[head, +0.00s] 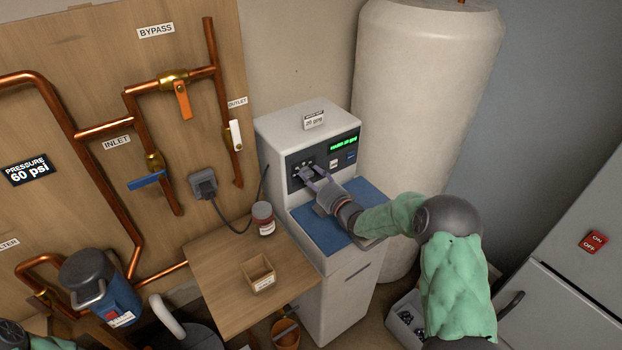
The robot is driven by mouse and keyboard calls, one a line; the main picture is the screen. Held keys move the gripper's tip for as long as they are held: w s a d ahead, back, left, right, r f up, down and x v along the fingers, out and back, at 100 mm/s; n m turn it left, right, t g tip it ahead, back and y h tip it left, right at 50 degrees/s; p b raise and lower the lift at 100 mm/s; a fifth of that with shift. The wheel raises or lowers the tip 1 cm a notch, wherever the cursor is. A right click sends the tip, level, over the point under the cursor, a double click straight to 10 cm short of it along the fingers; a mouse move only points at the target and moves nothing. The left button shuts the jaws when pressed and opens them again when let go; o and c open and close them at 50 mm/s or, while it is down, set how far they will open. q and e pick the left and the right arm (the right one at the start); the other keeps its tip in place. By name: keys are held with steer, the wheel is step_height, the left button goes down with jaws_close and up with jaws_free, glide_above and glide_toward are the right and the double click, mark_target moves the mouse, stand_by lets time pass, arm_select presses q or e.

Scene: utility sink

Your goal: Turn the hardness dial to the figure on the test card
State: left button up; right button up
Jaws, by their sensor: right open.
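The water softener cabinet (276,130) stands in the middle, with a dark control panel (343,161) on its sloped front. The test card (314,120) stands on its top and seems to read 20 gpg. A green lit display (344,142) on the panel shows text too small to read surely. My right gripper (307,177) is open, its fingers at the left part of the panel where the dial area is. The dial is mostly hidden by the fingers, and I cannot tell whether they touch it. My left gripper is not in view.
A small wooden table (215,277) with an open box (259,273) and a lidded jar (263,217) stands left of the cabinet. A large pale tank (415,100) stands behind it. Copper pipes and valves cover the board at left. A white cabinet (570,290) is at right.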

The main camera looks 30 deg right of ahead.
steer(key=shift+w, duration=0.35)
jaws_close()
